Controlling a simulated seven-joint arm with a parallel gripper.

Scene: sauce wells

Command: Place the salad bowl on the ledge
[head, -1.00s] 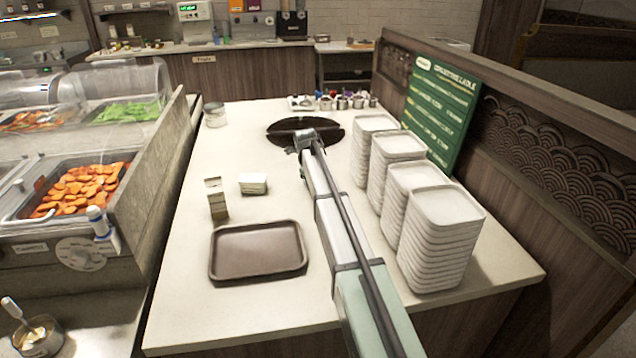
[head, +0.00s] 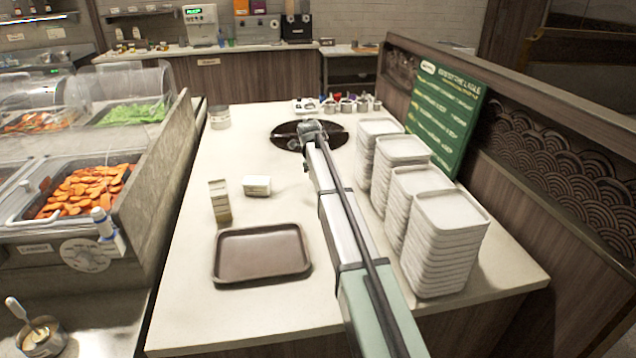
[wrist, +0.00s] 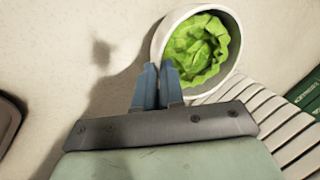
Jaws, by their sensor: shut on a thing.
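The salad bowl (wrist: 163,40) is white and round and holds green leaves; it shows at the top of the wrist view. My gripper (wrist: 158,70) has its two blue fingers closed together at the bowl's near left rim and holds it. In the head view my gripper (head: 313,131) is at the far end of the outstretched arm, in front of a dark round plate (head: 281,138) on the counter. The bowl cannot be made out there. No surface is clearly marked as the ledge; a wooden partition with a flat top rail (head: 450,68) runs along the right.
Several stacks of white dishes (head: 450,210) stand right of my arm, near the green sign (head: 440,110). A brown tray (head: 262,255), a carton (head: 220,202) and a white block (head: 257,185) sit left. Small pots (head: 347,104) line the far end. The counter's left middle is clear.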

